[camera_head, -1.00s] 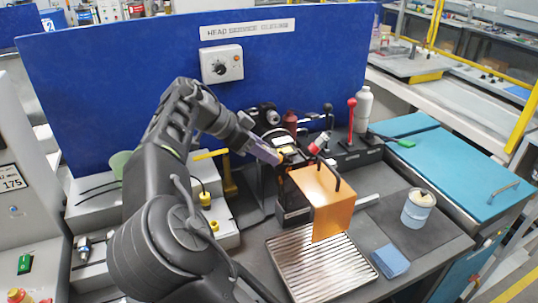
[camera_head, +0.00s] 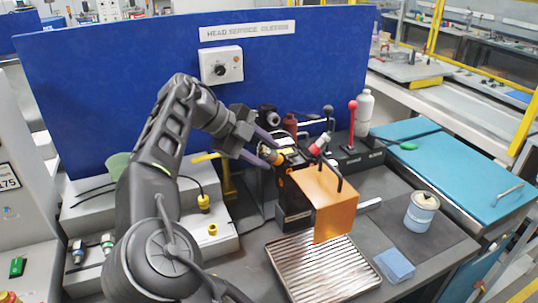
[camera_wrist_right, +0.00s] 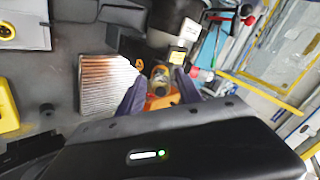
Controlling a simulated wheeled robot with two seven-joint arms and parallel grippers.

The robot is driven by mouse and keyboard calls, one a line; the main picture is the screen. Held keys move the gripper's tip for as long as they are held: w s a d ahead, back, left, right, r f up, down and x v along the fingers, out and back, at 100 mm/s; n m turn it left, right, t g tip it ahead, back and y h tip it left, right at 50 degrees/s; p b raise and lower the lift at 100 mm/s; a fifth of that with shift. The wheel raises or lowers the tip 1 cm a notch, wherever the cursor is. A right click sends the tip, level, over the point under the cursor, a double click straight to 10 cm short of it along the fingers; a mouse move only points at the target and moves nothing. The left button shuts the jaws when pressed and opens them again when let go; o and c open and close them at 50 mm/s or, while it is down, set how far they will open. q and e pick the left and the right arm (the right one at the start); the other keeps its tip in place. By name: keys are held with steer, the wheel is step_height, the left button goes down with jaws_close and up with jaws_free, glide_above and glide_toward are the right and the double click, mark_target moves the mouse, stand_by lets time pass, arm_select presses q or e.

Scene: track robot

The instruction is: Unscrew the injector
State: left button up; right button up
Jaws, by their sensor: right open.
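My right gripper (camera_head: 272,156) is open at the left side of the black machine head (camera_head: 293,207). Its two purple fingers stand apart, one on each side of a small part with a yellow-orange collar (camera_head: 269,154), which seems to be the injector. In the right wrist view, the gripper (camera_wrist_right: 160,92) has this metal and yellow part (camera_wrist_right: 160,78) between its fingers. I cannot tell whether either finger touches it. My left gripper is not in view.
An orange shield (camera_head: 325,203) hangs in front of the head, above a ribbed metal tray (camera_head: 322,268). A red-knobbed lever (camera_head: 352,125), a white bottle (camera_head: 364,112), a lidded can (camera_head: 421,212) and a blue sponge (camera_head: 394,265) are to the right. A blue panel (camera_head: 120,90) stands behind.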

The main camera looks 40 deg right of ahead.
stand_by(0.8)
jaws_close()
stand_by(0.7)
steer(key=n+p, duration=0.1)
steer(key=n, duration=0.2)
steer(key=shift+r, duration=0.2)
steer(key=n+p, duration=0.3)
steer(key=n, duration=0.2)
steer(key=n+p, duration=0.1)
steer(key=n, duration=0.2)
steer(key=shift+f+n+p, duration=0.15)
steer(key=shift+n+p, duration=0.25)
steer(key=shift+n, duration=0.2)
